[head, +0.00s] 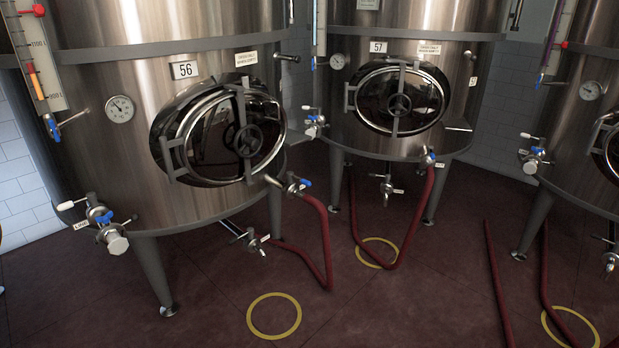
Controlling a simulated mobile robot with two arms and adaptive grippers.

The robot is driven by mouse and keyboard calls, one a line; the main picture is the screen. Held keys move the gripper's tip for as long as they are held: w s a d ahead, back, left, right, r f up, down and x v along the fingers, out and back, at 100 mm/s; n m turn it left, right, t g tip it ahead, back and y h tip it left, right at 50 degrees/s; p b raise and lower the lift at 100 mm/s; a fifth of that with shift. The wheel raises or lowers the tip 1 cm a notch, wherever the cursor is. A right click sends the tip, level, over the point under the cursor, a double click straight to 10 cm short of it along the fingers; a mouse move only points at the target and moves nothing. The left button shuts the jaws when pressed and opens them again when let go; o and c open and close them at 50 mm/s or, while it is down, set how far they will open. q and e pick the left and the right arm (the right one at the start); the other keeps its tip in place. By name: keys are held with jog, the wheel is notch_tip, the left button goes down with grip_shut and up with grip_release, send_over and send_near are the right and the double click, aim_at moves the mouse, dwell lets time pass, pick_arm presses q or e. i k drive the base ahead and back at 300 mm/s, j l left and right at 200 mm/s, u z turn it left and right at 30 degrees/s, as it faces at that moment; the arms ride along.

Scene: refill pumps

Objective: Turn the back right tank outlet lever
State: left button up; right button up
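Tank 57 (400,45) stands at the back, right of the nearer tank 56 (125,60). Another steel tank (590,110) is cut off by the right edge. I cannot tell which is the back right tank. Tank 57 has a blue-handled valve (316,122) at its left, a blue lever (431,155) on the hose outlet at its right, and a bottom outlet valve (387,187). The right-edge tank has a blue-handled valve (534,152) and a lower valve (609,262), partly cut off. Neither of my grippers shows.
Red hoses (322,250) run from the outlets onto the dark red floor, another (497,285) lying at the right. Yellow floor rings (274,338) mark spots. Tank legs (155,275) and protruding valves (108,228) stand out. Floor between the hoses at centre is clear.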

aim_at(290, 175)
jog(key=i+l, duration=0.3)
jog(key=i, duration=0.15)
jog(key=i+l, duration=0.35)
jog(key=i+l+z, duration=0.1)
jog(key=i+l, duration=0.2)
jog(key=i, duration=0.2)
